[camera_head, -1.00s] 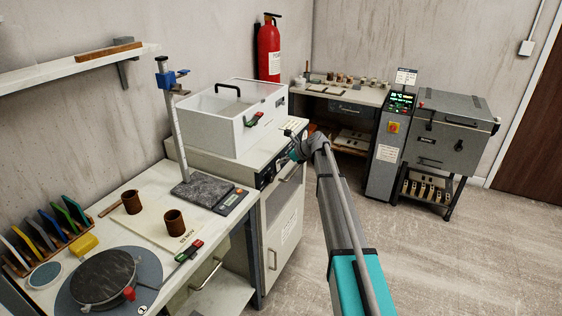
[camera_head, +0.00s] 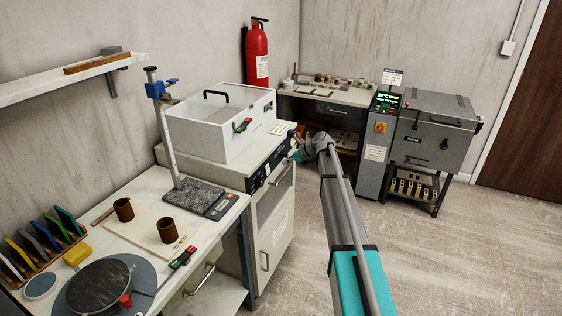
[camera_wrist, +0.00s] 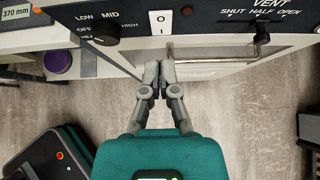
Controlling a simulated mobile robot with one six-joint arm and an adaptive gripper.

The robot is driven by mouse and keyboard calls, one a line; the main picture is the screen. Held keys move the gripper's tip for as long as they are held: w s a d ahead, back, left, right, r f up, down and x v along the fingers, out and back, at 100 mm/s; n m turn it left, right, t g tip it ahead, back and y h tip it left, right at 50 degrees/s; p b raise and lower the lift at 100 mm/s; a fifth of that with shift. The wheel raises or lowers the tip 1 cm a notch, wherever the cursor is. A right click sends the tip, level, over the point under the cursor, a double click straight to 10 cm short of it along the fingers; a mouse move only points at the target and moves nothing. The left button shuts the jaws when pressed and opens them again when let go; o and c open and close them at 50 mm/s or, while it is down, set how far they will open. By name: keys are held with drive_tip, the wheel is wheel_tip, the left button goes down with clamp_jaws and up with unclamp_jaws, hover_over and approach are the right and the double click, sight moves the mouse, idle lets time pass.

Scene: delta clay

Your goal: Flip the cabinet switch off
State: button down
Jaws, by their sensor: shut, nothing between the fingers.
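I cannot tell which side is pressed in. My gripper (camera_wrist: 160,66) is shut and empty. Its fingertips point at the panel and appear just below the switch, apart from it as far as I can see.
A LOW/MID knob (camera_wrist: 104,31) is left of the switch and a VENT knob (camera_wrist: 262,37) right of it. A bar handle (camera_wrist: 232,48) runs just below the panel. A clear-lidded box (camera_head: 205,138) sits on the cabinet. Open floor (camera_head: 440,250) lies right.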

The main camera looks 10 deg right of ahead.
drive_tip(key=r+p+v, duration=0.1)
drive_tip(key=p+v, duration=0.3)
drive_tip(key=v, duration=0.2)
drive_tip(key=shift+w+a+r, duration=0.15)
drive_tip(key=shift+w+a, duration=0.05)
drive_tip(key=shift+a, duration=0.15)
drive_tip(key=s+a+f+n+g+h, duration=0.2)
drive_tip(key=s+n, duration=0.6)
drive_tip(key=s, duration=0.5)
drive_tip(key=s+a+f+n+g+h, duration=0.2)
drive_tip(key=s+n, duration=0.6)
drive_tip(key=s, duration=0.5)
drive_tip(key=s+a+f+n+g+h, duration=0.2)
drive_tip(key=s+n, duration=0.7)
drive_tip(key=s, duration=0.5)
drive_tip(key=shift+a+f+h, duration=0.5)
drive_tip(key=shift+a+h, duration=0.35)
drive_tip(key=shift+h, duration=0.25)
drive_tip(key=c, duration=1.3)
unclamp_jaws()
drive_tip(key=shift+c, duration=0.2)
